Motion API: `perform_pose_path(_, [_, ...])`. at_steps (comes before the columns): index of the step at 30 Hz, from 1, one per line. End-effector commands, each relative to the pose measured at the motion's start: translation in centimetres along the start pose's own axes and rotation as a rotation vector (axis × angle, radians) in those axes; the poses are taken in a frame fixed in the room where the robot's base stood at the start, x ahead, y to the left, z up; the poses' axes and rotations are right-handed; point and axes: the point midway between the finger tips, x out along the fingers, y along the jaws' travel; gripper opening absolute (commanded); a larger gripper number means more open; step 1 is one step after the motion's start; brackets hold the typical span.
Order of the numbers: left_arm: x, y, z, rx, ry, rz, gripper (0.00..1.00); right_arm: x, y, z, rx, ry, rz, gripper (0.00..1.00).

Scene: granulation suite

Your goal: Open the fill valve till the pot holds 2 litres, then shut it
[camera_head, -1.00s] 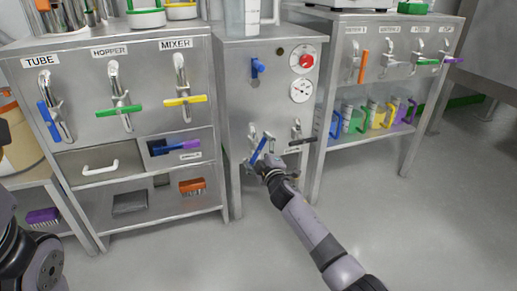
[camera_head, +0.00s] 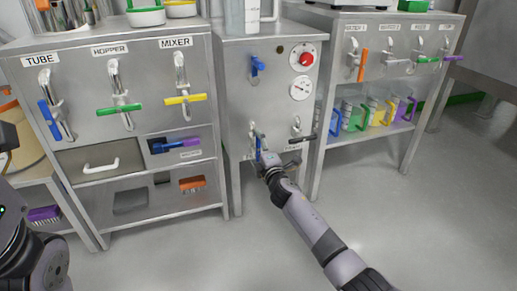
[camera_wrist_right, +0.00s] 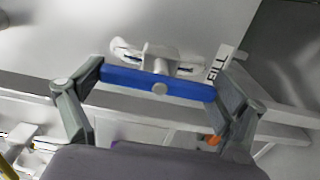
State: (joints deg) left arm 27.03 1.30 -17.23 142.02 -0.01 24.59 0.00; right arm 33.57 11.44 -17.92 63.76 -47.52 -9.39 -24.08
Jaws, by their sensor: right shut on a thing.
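The fill valve's blue handle (camera_head: 258,143) is low on the front of the middle steel cabinet. In the right wrist view the blue handle (camera_wrist_right: 158,83) spans between my two fingers, with a FILL label (camera_wrist_right: 218,66) beside it. My right gripper (camera_head: 266,160) is shut on this handle, with a finger at each end of it in the wrist view (camera_wrist_right: 160,92). A clear container (camera_head: 243,16) stands on top of the cabinet, cut off by the picture's top edge. Its liquid level cannot be read. My left gripper is out of view.
A black-handled valve (camera_head: 301,138) sits close to the right of my gripper. Above are a blue knob (camera_head: 257,66), a red button (camera_head: 306,59) and a white gauge (camera_head: 301,88). The floor (camera_head: 210,258) in front is clear.

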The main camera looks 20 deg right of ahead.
Motion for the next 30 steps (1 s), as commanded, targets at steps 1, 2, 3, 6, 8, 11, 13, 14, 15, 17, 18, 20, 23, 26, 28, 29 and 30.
perform_pose_path(1, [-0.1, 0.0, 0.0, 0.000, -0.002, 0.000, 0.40, 0.0, -0.1, -0.1, -0.011, 0.002, -0.001, 0.63])
perform_pose_path(2, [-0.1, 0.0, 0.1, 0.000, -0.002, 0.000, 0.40, 0.0, -0.1, -0.1, -0.012, 0.002, -0.001, 0.63])
perform_pose_path(3, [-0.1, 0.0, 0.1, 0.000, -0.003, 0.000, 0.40, 0.0, -0.1, -0.1, -0.013, 0.002, -0.001, 0.63])
perform_pose_path(6, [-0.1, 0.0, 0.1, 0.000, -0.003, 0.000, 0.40, 0.0, -0.1, -0.1, -0.014, 0.002, -0.001, 0.63])
perform_pose_path(8, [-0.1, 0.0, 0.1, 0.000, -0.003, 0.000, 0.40, 0.0, -0.1, -0.1, -0.014, 0.002, -0.001, 0.63])
perform_pose_path(11, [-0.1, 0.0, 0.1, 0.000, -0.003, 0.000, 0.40, 0.0, -0.1, -0.1, -0.014, 0.002, -0.001, 0.94])
perform_pose_path(13, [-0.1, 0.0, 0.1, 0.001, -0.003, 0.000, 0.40, 0.0, -0.1, -0.1, -0.012, 0.002, -0.001, 0.99])
perform_pose_path(14, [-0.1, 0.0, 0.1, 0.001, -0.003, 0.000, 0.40, 0.0, -0.1, -0.1, -0.012, 0.002, -0.001, 1.00])
perform_pose_path(15, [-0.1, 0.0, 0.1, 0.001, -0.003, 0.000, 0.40, 0.0, -0.1, -0.1, -0.011, 0.002, -0.001, 1.00])
perform_pose_path(17, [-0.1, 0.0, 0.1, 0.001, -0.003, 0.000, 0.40, 0.0, -0.1, 0.0, -0.010, 0.001, -0.001, 1.00])
perform_pose_path(18, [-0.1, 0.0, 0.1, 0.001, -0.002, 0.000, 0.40, 0.0, -0.1, 0.0, -0.010, 0.001, -0.001, 1.00])
perform_pose_path(20, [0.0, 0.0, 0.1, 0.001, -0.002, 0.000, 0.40, 0.0, -0.1, 0.0, -0.009, 0.001, -0.001, 1.00])
perform_pose_path(23, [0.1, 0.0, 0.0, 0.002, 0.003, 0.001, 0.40, 0.0, 0.0, 0.0, -0.008, 0.001, 0.000, 1.00])
perform_pose_path(26, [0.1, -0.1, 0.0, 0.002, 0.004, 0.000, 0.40, -0.2, 0.0, 0.0, -0.009, 0.000, 0.001, 1.00])
perform_pose_path(28, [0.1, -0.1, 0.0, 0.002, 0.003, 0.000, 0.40, -0.6, 0.0, 0.1, -0.011, -0.001, 0.002, 1.00])
perform_pose_path(29, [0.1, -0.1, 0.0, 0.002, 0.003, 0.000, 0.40, -0.9, 0.0, 0.2, -0.012, -0.001, 0.002, 1.00])
perform_pose_path(30, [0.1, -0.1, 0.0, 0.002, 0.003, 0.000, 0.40, -1.3, -0.1, 0.2, -0.011, -0.001, 0.001, 1.00])
